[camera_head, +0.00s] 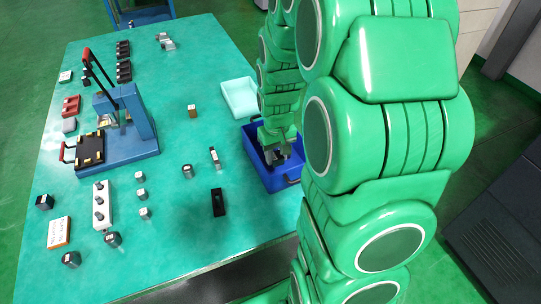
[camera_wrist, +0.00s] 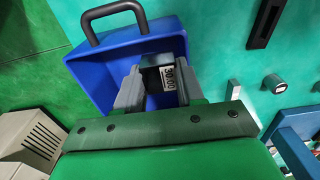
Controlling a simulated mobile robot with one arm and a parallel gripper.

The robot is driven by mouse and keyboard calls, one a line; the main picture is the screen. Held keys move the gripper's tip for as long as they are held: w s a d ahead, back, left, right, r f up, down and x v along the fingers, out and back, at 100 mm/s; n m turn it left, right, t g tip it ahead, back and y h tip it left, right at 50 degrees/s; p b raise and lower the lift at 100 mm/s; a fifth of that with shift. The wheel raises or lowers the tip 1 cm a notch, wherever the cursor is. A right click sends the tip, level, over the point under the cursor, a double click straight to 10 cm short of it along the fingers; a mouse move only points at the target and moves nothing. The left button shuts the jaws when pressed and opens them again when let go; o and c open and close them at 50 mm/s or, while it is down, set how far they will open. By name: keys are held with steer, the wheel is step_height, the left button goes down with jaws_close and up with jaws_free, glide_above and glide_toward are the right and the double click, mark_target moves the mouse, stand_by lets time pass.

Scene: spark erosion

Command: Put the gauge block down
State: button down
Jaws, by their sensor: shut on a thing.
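The gauge block (camera_wrist: 168,78) is a small dark and metallic block with a white label reading "30.00" in the wrist view. My gripper (camera_wrist: 158,88) is shut on it, with one grey finger on each side. The block and fingers are over the blue bin (camera_wrist: 95,75), which has a dark handle. In the head view my gripper (camera_head: 277,155) points down over the blue bin (camera_head: 283,182) at the table's right edge. My arm hides part of the bin there. I cannot tell whether the block touches the bin floor.
A pale cyan tray (camera_head: 240,98) stands behind the bin. A blue press (camera_head: 130,125) is at the left. Several small blocks and a black slotted piece (camera_head: 218,202) lie on the teal table (camera_head: 185,75).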

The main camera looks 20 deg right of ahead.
steer(key=w+f, duration=0.3)
steer(key=w+d+f, duration=0.1)
steer(key=w+f, duration=0.2)
steer(key=shift+w+d, duration=0.2)
steer(key=shift+w, duration=0.2)
steer(key=shift+w+f, duration=0.35)
steer(key=shift+w, duration=0.1)
steer(key=shift+w+d+f, duration=0.15)
steer(key=shift+w+f, duration=0.25)
steer(key=shift+f, duration=1.55)
steer(key=shift+f, duration=0.15)
steer(key=c, duration=1)
jaws_free()
